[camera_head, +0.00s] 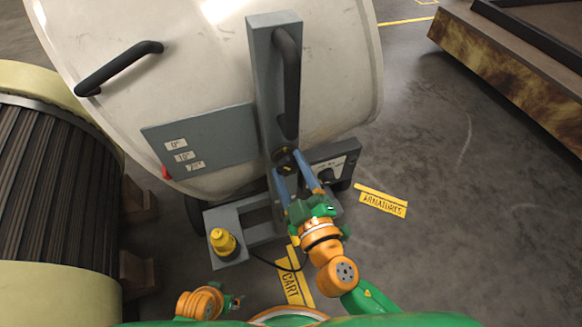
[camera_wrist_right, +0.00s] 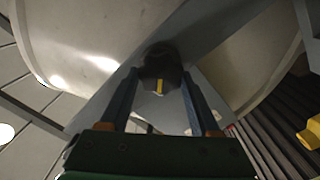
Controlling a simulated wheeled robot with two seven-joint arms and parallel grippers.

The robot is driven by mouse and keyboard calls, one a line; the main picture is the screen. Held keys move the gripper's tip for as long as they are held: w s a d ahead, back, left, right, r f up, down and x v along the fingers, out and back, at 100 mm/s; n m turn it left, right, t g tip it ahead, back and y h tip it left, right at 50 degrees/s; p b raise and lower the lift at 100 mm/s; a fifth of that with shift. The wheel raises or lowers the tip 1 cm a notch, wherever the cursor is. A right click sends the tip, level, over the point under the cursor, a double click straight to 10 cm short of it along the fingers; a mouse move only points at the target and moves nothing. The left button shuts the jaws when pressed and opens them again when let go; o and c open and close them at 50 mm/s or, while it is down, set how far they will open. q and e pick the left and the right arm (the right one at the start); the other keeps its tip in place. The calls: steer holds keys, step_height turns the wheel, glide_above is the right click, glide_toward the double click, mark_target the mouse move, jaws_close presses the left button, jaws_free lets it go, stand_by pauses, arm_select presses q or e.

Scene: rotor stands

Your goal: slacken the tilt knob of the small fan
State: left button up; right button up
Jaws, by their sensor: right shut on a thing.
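The fan is a wide cream drum (camera_head: 205,85) with a grey upright bracket (camera_head: 265,90) in front of it. A dark round knob (camera_head: 285,155) with a yellow mark sits low on the bracket. In the wrist view the knob (camera_wrist_right: 160,60) shows its yellow mark pointing down the picture. My right gripper (camera_head: 287,162) has its two blue fingers on either side of the knob and is shut on it; the fingers also show in the wrist view (camera_wrist_right: 160,78). My left gripper (camera_head: 236,302) is at the bottom left, away from the fan, its jaws too small to read.
A grey plate (camera_head: 215,137) carries angle labels and a red pointer (camera_head: 166,172). Black handles (camera_head: 118,66) are on the drum and bracket. A yellow knob (camera_head: 223,241) stands on the cart base. A ribbed drum (camera_head: 55,190) is at left.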

steer(key=n, duration=0.4)
steer(key=shift+n+p, duration=0.3)
steer(key=n, duration=0.4)
steer(key=shift+f+p, duration=0.15)
steer(key=shift+p, duration=0.15)
steer(key=shift+a+f+n, duration=0.1)
steer(key=shift+n, duration=1.2)
arm_select(q)
steer(key=shift+s+a+f, duration=0.15)
steer(key=shift+s+f, duration=0.5)
steer(key=shift+f, duration=0.1)
steer(key=shift+s+a+f, duration=0.1)
steer(key=shift+s+f, duration=0.5)
steer(key=shift+f, duration=0.15)
arm_select(e)
steer(key=shift+n, duration=0.5)
arm_select(q)
steer(key=shift+s, duration=0.1)
arm_select(e)
steer(key=o, duration=1.4)
